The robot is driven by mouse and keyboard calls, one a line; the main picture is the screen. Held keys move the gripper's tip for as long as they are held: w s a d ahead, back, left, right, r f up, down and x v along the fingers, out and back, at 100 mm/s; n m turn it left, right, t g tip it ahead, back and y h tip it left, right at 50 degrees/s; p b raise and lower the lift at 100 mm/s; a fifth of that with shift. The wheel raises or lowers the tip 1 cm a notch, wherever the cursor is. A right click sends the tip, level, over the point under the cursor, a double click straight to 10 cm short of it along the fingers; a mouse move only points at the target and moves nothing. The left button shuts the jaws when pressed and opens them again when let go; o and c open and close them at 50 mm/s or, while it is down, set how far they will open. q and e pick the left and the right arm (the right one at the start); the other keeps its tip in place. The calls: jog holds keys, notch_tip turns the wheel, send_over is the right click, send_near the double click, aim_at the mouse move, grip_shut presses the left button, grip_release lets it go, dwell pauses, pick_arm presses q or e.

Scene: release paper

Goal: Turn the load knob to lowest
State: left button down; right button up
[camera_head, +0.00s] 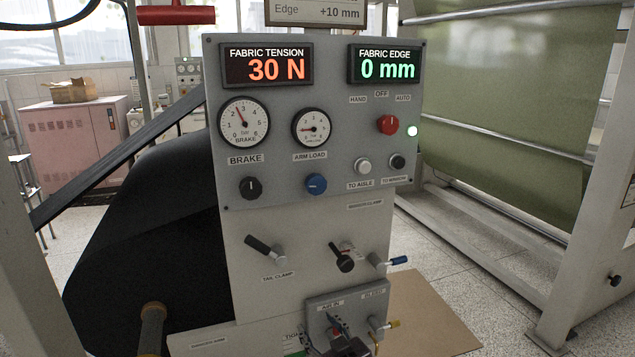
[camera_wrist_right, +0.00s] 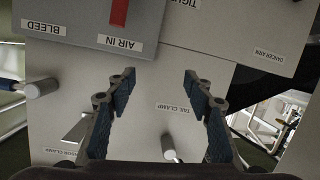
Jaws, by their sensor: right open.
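The load knob (camera_head: 316,184) is the blue round knob on the grey panel (camera_head: 215,150), below the ARM LOAD gauge (camera_head: 312,128). The gauge's red needle points left; the knob's own pointer is too small to read. My right gripper (camera_head: 338,325) is low in front of the AIR IN plate, well below the knob and partly cut off by the frame's bottom edge. In the right wrist view the right gripper's two blue-padded fingers (camera_wrist_right: 159,74) are spread with nothing between them. The knob does not show there. My left gripper is not in view.
A black BRAKE knob (camera_head: 250,188) is left of the load knob; a white button (camera_head: 362,166) is to its right. The tail clamp lever (camera_head: 264,247), a black-knobbed lever (camera_head: 342,258) and a blue-handled valve (camera_head: 390,262) stick out below. The AIR IN plate (camera_head: 352,297) juts out lower down.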

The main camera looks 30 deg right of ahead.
notch_tip(320, 180, up, 19)
jog(key=t, duration=0.7)
send_near(318, 187)
jog(key=x, duration=0.3)
jog(key=shift+h, duration=0.4)
jog(key=p+x, duration=0.2)
jog(key=x, duration=0.5)
jog(key=shift+a+p, duration=0.1)
jog(key=shift+p, duration=0.25)
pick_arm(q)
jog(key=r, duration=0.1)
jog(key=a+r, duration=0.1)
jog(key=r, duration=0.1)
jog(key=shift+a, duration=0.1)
pick_arm(e)
jog(key=shift+w, duration=0.35)
jog(key=shift+c, duration=0.6)
jog(key=c, duration=1)
